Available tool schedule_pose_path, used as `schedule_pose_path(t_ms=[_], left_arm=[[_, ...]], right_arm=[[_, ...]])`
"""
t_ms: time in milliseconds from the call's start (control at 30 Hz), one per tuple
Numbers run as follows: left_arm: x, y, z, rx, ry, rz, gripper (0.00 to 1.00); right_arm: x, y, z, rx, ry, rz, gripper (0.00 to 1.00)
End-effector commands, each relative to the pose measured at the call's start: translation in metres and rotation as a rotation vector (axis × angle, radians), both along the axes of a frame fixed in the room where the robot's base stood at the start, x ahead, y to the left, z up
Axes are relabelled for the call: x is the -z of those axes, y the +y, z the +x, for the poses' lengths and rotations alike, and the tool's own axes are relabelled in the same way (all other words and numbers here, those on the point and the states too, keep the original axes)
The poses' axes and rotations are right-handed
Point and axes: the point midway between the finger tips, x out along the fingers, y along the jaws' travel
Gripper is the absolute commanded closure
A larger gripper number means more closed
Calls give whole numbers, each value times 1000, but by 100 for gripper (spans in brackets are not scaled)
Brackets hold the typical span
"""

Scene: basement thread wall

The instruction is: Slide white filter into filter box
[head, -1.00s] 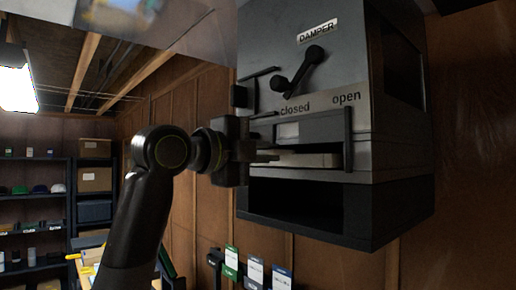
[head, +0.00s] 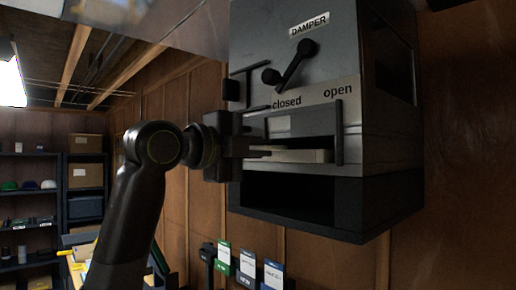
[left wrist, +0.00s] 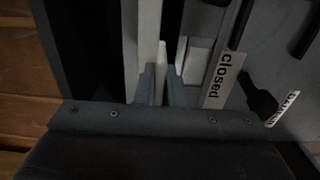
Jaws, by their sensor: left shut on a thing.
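The grey filter box (head: 395,140) hangs on the wood wall, with a slot across its front. The white filter (head: 305,156) lies flat in the slot, its pale front edge showing. It seems to be the pale band (left wrist: 147,30) in the left wrist view. My left gripper (head: 262,152) is at the slot's left end, its fingers pointing right along the filter's edge. In the left wrist view its fingertips (left wrist: 161,85) are shut on a thin pale piece, apparently part of the filter. How deep the filter sits is hidden. My right gripper is not in view.
The damper lever (head: 288,64) above the slot has its knob toward "closed". A dark upright bar (head: 339,132) stands at the slot's right end. A dark opening (head: 290,196) lies below the slot. Several tagged packs (head: 248,262) hang lower on the wall. Shelves (head: 30,200) stand far left.

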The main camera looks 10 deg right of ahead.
Motion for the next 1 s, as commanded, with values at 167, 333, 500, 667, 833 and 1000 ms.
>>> schedule_pose_path(t_ms=[167,333,500,667,833,1000], left_arm=[[-1,-3,2,0,-1,-1,100],[-1,-8,6,0,2,-1,100],[-1,-12,8,1,0,-1,100],[-1,-16,11,1,-1,-1,100],[0,-18,13,0,-1,-1,100],[0,-18,13,0,-1,-1,81]], right_arm=[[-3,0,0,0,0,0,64],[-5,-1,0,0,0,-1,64],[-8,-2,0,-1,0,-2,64],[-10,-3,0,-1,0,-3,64],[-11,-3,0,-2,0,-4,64],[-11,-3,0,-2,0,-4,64]])
